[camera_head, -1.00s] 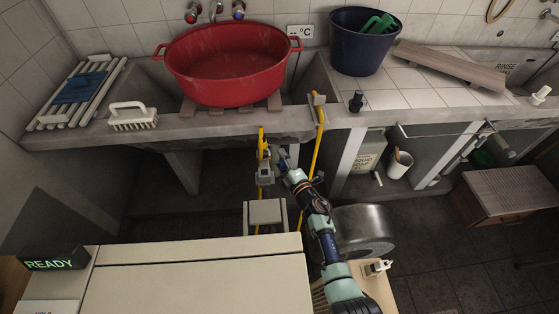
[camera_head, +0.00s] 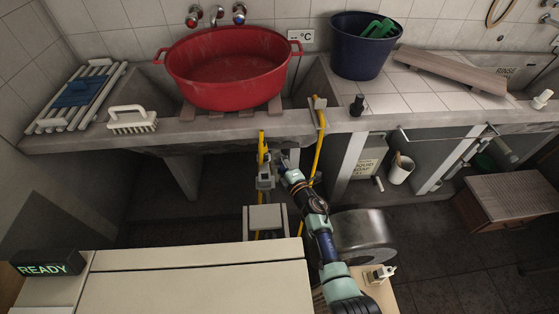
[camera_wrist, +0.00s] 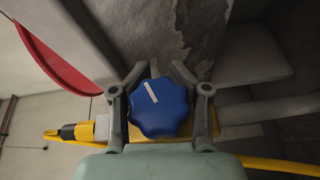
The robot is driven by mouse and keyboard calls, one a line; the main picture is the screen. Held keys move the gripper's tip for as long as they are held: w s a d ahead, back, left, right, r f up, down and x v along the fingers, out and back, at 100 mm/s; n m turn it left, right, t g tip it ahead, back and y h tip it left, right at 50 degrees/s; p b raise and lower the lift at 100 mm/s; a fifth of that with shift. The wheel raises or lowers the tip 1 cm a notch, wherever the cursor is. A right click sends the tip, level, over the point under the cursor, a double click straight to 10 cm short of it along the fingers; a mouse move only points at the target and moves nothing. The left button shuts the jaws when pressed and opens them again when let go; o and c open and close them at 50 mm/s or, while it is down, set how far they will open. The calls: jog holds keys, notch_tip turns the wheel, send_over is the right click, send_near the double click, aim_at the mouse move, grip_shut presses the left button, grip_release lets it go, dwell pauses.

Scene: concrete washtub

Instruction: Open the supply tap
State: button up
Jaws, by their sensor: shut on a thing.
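The supply tap's blue lobed knob (camera_wrist: 158,112) fills the middle of the wrist view. It has one white line on its face, tilted toward the upper left. My gripper (camera_wrist: 159,79) has a finger on either side of the knob and is shut on it. In the head view my gripper (camera_head: 282,163) is at the grey tap fitting (camera_head: 265,179) on the yellow pipe (camera_head: 262,144), below the front edge of the tub counter. The knob is hidden there by my gripper.
A second yellow pipe (camera_head: 318,150) runs close to the right of my gripper. The concrete counter edge (camera_head: 220,134) is just above, with a red basin (camera_head: 230,75) on it. A grey box (camera_head: 265,219) is below the fitting, and a metal drum (camera_head: 362,236) stands at right.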

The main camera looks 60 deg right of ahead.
jog(key=shift+r, duration=0.2)
jog(key=r+g+p, duration=0.1)
jog(key=p, duration=0.5)
jog(key=shift+y, duration=0.3)
jog(key=m+g+y+p, duration=0.1)
jog(key=p, duration=0.3)
jog(key=shift+f, duration=0.1)
jog(key=shift+o, duration=0.2)
jog(key=shift+f+g+y+p, duration=0.4)
jog(key=shift+f+y+p, duration=0.1)
jog(key=shift+p, duration=0.5)
jog(key=shift+o, duration=0.2)
jog(key=shift+s+a+f+m+g, duration=0.1)
jog(key=shift+f+m+g, duration=0.2)
jog(key=shift+f, duration=0.05)
jog(key=o, duration=0.8)
jog(key=shift+o, duration=0.4)
jog(key=shift+s+f, duration=0.1)
jog(key=shift+f, duration=0.05)
